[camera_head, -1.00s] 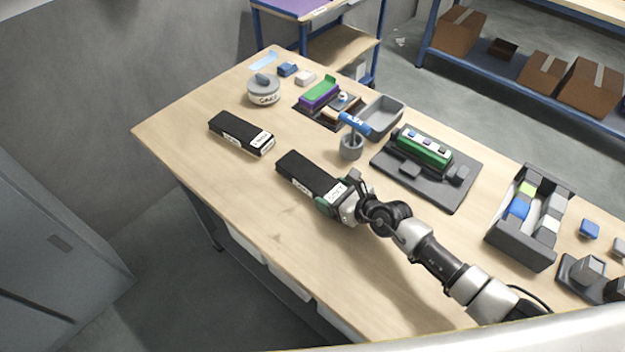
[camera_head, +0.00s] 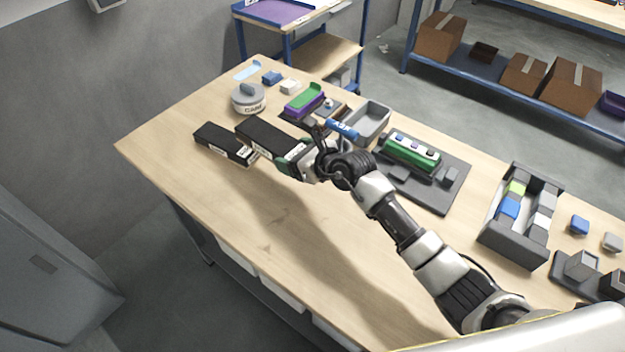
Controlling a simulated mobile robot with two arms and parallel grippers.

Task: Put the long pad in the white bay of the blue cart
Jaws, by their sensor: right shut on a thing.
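My right gripper (camera_head: 299,161) is shut on the end of a black long pad (camera_head: 268,136) with a white label near the jaws. The pad seems held above the table, its free end pointing left. Another black pad (camera_head: 222,139) with a light label end lies on the table just left of it, partly overlapped in view. I cannot read either label. The blue cart (camera_head: 286,50) stands beyond the table's far edge, cut off by the top of the picture. Its top has a purple area and a light edge; I cannot make out a separate white bay. My left gripper is out of view.
Near the held pad are a round grey weight (camera_head: 248,98), a purple-green block (camera_head: 304,98), a grey tray (camera_head: 368,121) and a blue-handled tool (camera_head: 342,131). A green part on a dark base (camera_head: 437,191) and a dark box (camera_head: 515,242) lie right. The front table (camera_head: 290,230) is clear.

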